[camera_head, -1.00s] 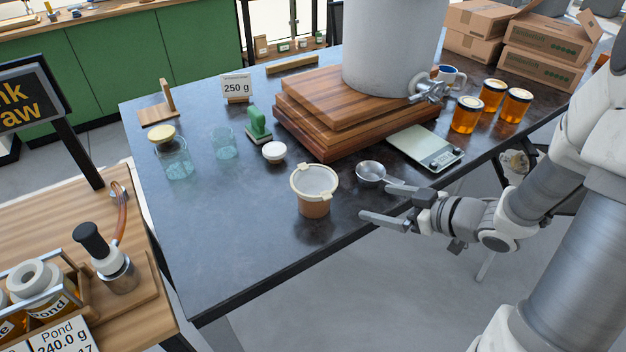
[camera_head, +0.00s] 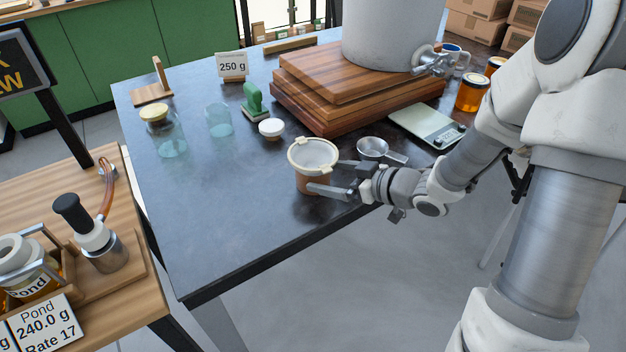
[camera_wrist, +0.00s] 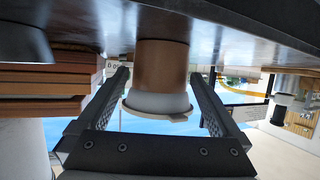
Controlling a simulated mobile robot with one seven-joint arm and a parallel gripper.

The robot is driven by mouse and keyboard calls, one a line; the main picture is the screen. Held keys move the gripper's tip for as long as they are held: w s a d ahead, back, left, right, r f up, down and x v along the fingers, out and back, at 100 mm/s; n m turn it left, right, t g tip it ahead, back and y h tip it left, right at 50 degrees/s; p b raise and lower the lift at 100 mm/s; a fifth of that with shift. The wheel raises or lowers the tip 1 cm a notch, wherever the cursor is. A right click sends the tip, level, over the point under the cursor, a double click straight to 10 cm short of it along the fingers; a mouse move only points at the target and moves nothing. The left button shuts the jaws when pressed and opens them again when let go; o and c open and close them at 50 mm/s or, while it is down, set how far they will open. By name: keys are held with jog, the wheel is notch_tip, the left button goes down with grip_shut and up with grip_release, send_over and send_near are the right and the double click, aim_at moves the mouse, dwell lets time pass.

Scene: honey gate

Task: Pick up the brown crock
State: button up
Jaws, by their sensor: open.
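The brown crock (camera_head: 302,180) stands upright near the front edge of the dark table. A cream-rimmed strainer-like top (camera_head: 313,153) sits over its mouth. My gripper (camera_head: 328,177) is at the crock's right side, with its open fingers reaching toward it. In the wrist view, which is upside down, the crock (camera_wrist: 162,62) shows between the two fingers (camera_wrist: 160,78), with a gap on each side. The near finger hides part of the crock's lower side in the head view.
A metal scoop (camera_head: 375,149) lies just behind my gripper, and a scale (camera_head: 425,125) is farther right. A white-lidded jar (camera_head: 271,129) and green stamp (camera_head: 255,104) stand behind the crock. Wooden boards (camera_head: 340,85) hold a large grey tank. The table's left front is clear.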

aim_at(316, 173)
jog(key=b+x, duration=0.2)
jog(key=x, duration=0.2)
jog(key=shift+a+r, duration=0.1)
jog(key=shift+a, duration=0.15)
jog(key=shift+w+a, duration=0.3)
jog(key=shift+a, duration=0.05)
jog(key=shift+c, duration=0.3)
jog(key=c, duration=1.2)
jog(key=shift+c, duration=0.7)
